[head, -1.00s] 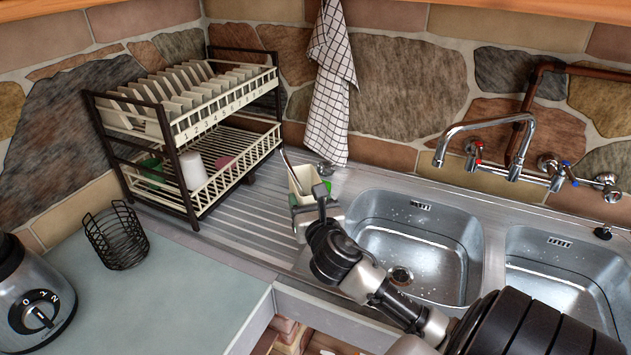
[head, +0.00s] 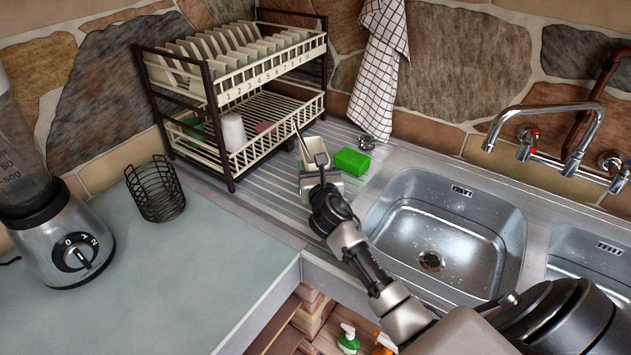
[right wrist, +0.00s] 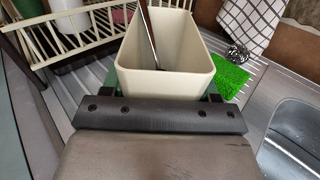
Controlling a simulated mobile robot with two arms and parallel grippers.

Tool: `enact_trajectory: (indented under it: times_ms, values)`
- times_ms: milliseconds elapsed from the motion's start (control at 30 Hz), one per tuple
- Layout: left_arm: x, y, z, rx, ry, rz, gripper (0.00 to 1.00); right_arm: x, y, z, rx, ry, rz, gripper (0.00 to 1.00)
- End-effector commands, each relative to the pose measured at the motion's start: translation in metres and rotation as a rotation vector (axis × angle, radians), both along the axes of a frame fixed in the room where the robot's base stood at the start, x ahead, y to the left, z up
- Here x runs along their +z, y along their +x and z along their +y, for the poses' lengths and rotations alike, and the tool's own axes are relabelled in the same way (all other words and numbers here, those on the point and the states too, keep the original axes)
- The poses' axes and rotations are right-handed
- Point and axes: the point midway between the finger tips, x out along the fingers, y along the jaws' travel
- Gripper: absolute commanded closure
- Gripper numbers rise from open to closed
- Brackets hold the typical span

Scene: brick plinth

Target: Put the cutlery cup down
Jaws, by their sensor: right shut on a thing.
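The cutlery cup (head: 314,151) is a cream, open-topped cup with a utensil standing in it. It is over the ribbed metal drainboard (head: 262,190), in front of the dish rack. My right gripper (head: 321,172) is shut on the cup from the near side. In the right wrist view the cup (right wrist: 160,80) fills the upper middle, upright, with a dark-handled utensil (right wrist: 148,35) leaning inside. The cup's base is hidden, so I cannot tell whether it touches the drainboard. My left gripper is not in view.
A green sponge (head: 351,161) lies just right of the cup. The two-tier dish rack (head: 240,137) stands left of it. The sink basin (head: 440,230) opens to the right. An empty black wire basket (head: 156,190) and a blender (head: 68,240) stand on the pale counter (head: 190,270).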

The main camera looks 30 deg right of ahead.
Motion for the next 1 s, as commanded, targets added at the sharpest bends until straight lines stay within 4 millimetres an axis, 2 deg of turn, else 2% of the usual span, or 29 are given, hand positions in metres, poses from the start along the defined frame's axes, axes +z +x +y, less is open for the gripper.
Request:
enact_trajectory:
  times_ms: [33,200,633,667,800,833,1000]
  values:
    - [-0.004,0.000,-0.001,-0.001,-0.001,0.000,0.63,-0.011,0.000,0.001,-0.002,0.006,0.004,0.64]
    - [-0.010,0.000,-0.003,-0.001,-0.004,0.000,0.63,-0.034,0.000,0.001,-0.002,0.005,0.002,0.64]
    - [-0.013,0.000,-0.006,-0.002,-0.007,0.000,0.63,-0.041,-0.001,0.000,0.000,0.001,0.003,0.64]
    - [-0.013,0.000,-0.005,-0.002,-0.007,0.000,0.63,-0.041,-0.001,0.000,0.000,0.002,0.002,0.39]
    - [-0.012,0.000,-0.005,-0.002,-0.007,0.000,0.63,-0.040,-0.001,0.000,0.000,0.002,0.003,0.18]
    - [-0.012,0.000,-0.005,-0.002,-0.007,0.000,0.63,-0.040,-0.001,0.000,0.000,0.002,0.003,0.15]
    - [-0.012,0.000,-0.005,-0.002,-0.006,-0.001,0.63,-0.040,-0.001,0.000,0.000,0.002,0.002,0.15]
